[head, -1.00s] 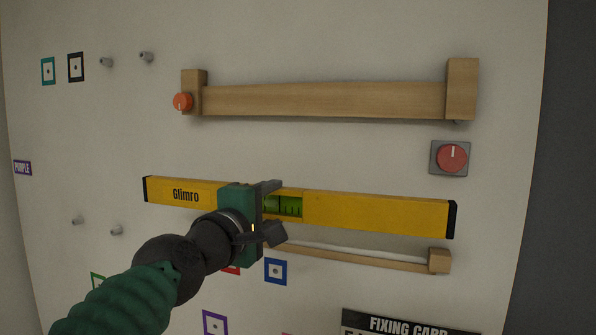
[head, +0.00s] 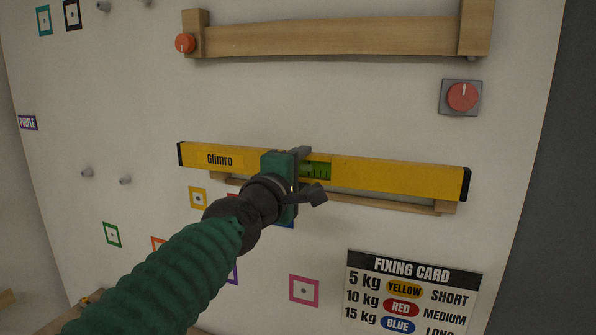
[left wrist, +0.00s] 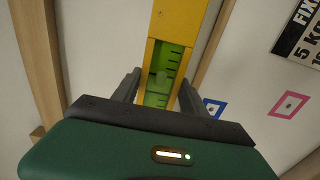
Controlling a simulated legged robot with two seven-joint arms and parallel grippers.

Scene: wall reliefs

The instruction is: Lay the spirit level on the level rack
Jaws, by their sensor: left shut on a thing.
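The yellow spirit level (head: 390,177) has black end caps, a green vial window and the word Glimro. My left gripper (head: 305,175) is shut on its middle, beside the vial. The level is tilted in the head view, its right end lower. The level rack (head: 388,205) is a thin wooden ledge on the wall, showing just below the level; its middle is hidden by my gripper. I cannot tell whether the level touches it. In the left wrist view the level (left wrist: 178,22) runs between the two fingers (left wrist: 160,88). My right gripper is not in view.
A thick wooden shelf (head: 340,37) with an orange knob (head: 185,43) is above. A red dial (head: 462,97) is at the right. Grey pegs (head: 87,173) stick out at the left. A fixing card (head: 412,290) and coloured square marks (head: 304,290) are below.

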